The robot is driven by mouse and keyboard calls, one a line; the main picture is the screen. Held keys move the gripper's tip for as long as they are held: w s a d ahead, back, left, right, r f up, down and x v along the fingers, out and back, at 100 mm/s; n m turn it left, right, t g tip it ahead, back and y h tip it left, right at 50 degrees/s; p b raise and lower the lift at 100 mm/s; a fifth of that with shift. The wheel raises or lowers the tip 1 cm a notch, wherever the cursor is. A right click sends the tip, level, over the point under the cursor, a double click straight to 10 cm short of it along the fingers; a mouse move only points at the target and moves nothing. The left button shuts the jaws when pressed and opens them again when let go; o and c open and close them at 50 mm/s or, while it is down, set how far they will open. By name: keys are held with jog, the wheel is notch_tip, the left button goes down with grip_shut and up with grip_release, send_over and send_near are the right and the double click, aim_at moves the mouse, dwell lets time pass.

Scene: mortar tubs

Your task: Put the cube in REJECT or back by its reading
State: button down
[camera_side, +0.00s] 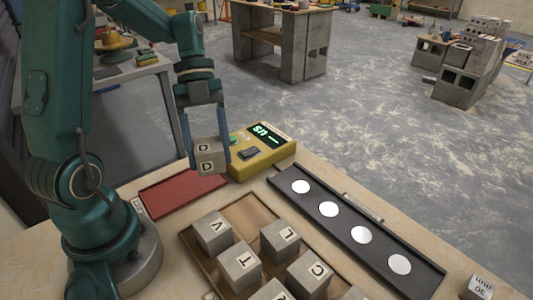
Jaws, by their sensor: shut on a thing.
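My gripper (209,160) is shut on a grey cube (211,157) marked D on two faces. The cube is held upright between the blue fingers, in front of the yellow meter's (262,150) left end in this view. Its exact height and any contact with the meter cannot be told. The meter has a dark display with green characters, seen upside down and hard to read. A red tray (178,194) lies left of the meter, partly behind the cube, and looks empty. A brown tray (250,213) holds several lettered grey cubes, including V (213,233), T, L and C; its back corner is bare.
A black strip (340,232) with several white discs lies right of the brown tray. A small grey block (480,288) with upside-down markings sits at the lower right. A small label (138,207) stands at the red tray's left end. Benches and blocks stand far behind.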

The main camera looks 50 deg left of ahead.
jog(key=d+f, duration=0.1)
jog(key=d, duration=0.1)
jog(key=w+d+f, duration=0.1)
jog(key=d+f, duration=0.1)
jog(key=d, duration=0.1)
jog(key=w+d+f, duration=0.1)
jog(key=d+f, duration=0.1)
jog(key=d, duration=0.1)
jog(key=shift+w+f, duration=0.1)
jog(key=shift+f, duration=1.85)
jog(key=shift+c, duration=2)
grip_release()
jog(key=shift+f, duration=0.1)
